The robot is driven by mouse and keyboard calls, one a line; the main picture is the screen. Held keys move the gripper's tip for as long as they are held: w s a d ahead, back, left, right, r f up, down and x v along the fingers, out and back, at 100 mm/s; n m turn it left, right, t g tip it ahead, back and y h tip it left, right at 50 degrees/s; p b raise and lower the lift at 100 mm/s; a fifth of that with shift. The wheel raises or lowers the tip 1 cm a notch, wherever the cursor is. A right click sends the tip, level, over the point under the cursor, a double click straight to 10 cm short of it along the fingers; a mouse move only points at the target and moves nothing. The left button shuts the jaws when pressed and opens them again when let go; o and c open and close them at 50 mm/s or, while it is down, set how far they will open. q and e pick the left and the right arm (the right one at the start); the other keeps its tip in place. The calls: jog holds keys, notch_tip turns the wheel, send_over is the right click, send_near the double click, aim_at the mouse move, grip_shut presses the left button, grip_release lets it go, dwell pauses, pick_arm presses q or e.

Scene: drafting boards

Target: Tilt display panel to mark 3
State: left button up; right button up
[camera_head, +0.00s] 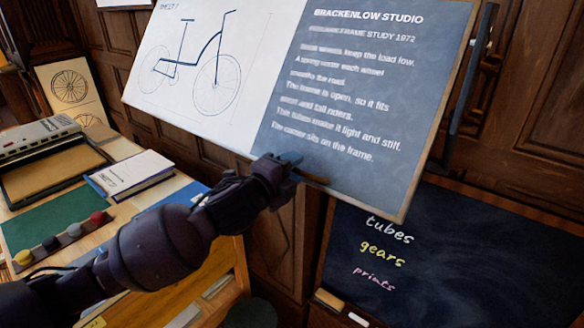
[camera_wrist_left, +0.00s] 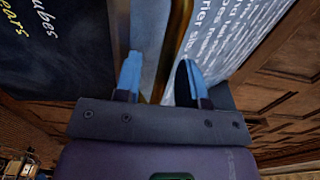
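The display panel (camera_head: 345,120) is a wide framed board, tilted, with a bicycle drawing on its left part and white text on blue-grey on its right part. My left gripper (camera_head: 288,170) is at its lower edge, near the middle. No numbered mark can be made out. My right gripper is in neither view.
A dark chalkboard (camera_head: 450,265) with chalk words stands below the panel at the right. At the left, a desk carries a book (camera_head: 130,174), a grey machine (camera_head: 42,140) and a strip with coloured knobs (camera_head: 65,240). Wood-panelled wall stands behind.

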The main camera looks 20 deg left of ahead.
pick_arm(q)
grip_shut()
